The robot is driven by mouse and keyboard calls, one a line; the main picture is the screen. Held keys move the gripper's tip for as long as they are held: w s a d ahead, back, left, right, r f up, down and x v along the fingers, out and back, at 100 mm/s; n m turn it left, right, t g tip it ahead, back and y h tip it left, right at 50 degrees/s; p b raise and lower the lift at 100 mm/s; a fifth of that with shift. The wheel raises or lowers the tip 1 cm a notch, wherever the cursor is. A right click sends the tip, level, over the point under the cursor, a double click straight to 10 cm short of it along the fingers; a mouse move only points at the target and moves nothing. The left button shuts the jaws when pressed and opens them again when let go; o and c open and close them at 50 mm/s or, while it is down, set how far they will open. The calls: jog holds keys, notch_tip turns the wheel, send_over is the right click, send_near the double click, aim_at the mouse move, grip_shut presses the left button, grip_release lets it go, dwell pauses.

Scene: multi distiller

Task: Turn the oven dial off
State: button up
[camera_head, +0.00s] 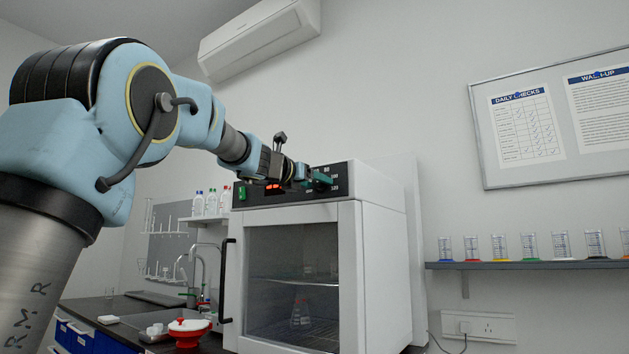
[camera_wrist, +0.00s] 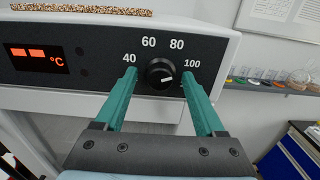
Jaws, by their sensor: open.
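The oven (camera_head: 375,250) is a white box with a glass door and a black control panel (camera_head: 260,193) along its top front. The black dial (camera_wrist: 161,74) sits on the panel in the wrist view, with 40, 60, 80 and 100 printed around it. My gripper (camera_wrist: 160,75) is open, with one green finger on each side of the dial. There is a gap between each finger and the dial. In the head view, my gripper (camera_head: 321,181) is at the panel's right part and hides the dial.
The red °C display (camera_wrist: 35,57) is lit left of the dial. A flask (camera_head: 300,312) stands inside behind the closed door with its black handle (camera_head: 226,280). A shelf (camera_head: 540,265) with several beakers is at right; bottles (camera_head: 211,203) stand at left.

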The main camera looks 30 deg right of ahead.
jog(key=shift+c, duration=0.2)
grip_shut()
dwell(0.5)
